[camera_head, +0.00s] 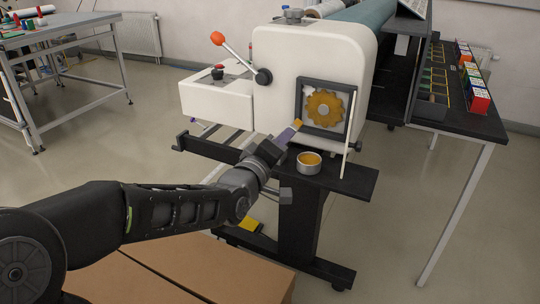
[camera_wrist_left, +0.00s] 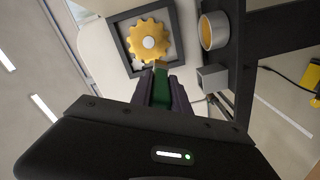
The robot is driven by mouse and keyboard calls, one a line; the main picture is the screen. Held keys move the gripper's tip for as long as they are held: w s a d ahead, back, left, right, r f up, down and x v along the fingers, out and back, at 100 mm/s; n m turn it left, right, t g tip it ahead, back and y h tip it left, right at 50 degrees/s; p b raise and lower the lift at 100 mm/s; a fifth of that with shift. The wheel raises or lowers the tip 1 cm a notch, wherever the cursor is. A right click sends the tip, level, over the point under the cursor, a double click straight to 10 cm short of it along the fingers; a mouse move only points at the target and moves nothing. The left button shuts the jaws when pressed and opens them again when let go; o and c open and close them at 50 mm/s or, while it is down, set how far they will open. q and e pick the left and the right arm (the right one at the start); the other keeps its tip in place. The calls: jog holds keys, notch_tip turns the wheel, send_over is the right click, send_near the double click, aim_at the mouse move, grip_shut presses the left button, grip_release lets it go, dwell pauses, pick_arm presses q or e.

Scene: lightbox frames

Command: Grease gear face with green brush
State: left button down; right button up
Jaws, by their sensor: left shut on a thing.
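My left gripper (camera_head: 288,134) is shut on the green brush, whose green handle (camera_wrist_left: 161,88) shows between the purple fingers in the left wrist view. The brush's yellow bristles (camera_head: 298,123) point at the lower left corner of the dark frame around the gear. The yellow-orange gear (camera_head: 325,107) has a grey hub and faces out of the white machine; it also shows in the left wrist view (camera_wrist_left: 148,27). The bristle tip lies close to the gear's lower edge there, but I cannot tell whether they touch. My right gripper is not in view.
A round tin of orange-yellow grease (camera_head: 309,168) stands on the black shelf below the gear. The white machine (camera_head: 276,88) carries an orange-knobbed lever (camera_head: 219,39). A thin white rod (camera_head: 349,140) stands right of the gear. Cardboard boxes (camera_head: 170,278) lie below my arm.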

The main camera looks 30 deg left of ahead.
aim_at(296, 127)
pick_arm(q)
jog(key=shift+s+f, duration=0.1)
jog(key=shift+f, duration=0.15)
jog(key=shift+r, duration=0.15)
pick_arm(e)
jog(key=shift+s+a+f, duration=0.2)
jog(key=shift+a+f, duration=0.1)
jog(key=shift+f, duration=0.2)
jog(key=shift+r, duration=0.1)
pick_arm(q)
jog(key=shift+w+a+p, duration=0.2)
jog(key=shift+w+p, duration=0.55)
jog(key=shift+w, duration=2.2)
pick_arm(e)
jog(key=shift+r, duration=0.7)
pick_arm(q)
jog(key=shift+w+b, duration=0.3)
jog(key=shift+w, duration=0.75)
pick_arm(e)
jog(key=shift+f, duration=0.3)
pick_arm(q)
jog(key=shift+d+b, duration=0.35)
jog(key=shift+d, duration=1.7)
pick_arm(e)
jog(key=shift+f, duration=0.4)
